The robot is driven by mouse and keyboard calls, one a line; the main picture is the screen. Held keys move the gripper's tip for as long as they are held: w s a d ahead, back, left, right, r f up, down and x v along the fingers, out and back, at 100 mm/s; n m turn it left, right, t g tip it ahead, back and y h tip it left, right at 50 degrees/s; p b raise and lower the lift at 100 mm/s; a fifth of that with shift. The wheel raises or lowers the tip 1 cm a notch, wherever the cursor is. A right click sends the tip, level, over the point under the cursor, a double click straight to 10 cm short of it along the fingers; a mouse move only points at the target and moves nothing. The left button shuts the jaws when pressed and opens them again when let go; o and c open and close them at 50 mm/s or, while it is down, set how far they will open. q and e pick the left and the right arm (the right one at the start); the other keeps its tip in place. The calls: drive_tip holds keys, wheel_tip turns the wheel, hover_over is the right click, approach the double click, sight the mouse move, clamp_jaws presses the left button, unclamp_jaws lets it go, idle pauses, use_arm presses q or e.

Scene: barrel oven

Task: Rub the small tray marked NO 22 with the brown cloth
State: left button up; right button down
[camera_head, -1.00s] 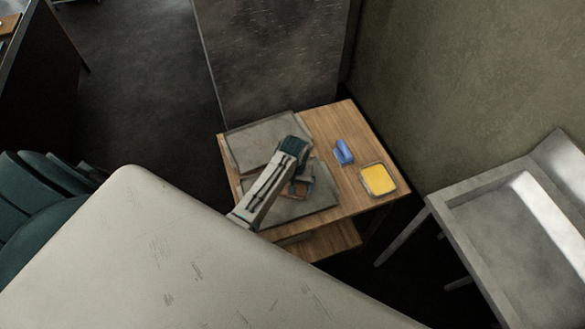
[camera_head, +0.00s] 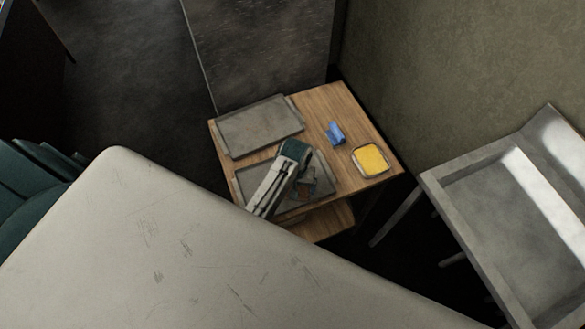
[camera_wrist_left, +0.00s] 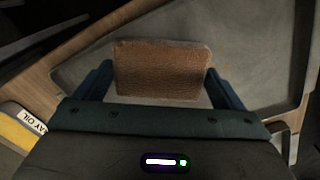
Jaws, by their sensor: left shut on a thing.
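My left gripper (camera_head: 304,188) is over the nearer grey tray (camera_head: 250,180) on the small wooden table. It is shut on the brown cloth (camera_wrist_left: 162,72), a flat block-like piece between the two fingers in the left wrist view. The nearer tray also fills much of the left wrist view (camera_wrist_left: 250,45) beneath the cloth. I cannot tell whether the cloth touches it. A second grey tray (camera_head: 262,124) lies behind it. No NO 22 mark is legible on either tray. My right gripper is not in view.
On the wooden table (camera_head: 325,100), a blue object (camera_head: 336,133) and a yellow-topped tin (camera_head: 371,160) stand right of the trays. A label ending "AY OIL" (camera_wrist_left: 33,121) shows in the wrist view. A pale worktop (camera_head: 150,240) fills the foreground; a grey metal trough (camera_head: 500,210) stands right.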

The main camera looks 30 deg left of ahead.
use_arm(q)
drive_tip(key=shift+w, duration=0.1)
drive_tip(key=shift+a+r, duration=0.1)
drive_tip(key=shift+r, duration=3)
wheel_tip(320, 180, up, 3)
drive_tip(key=shift+f, duration=0.1)
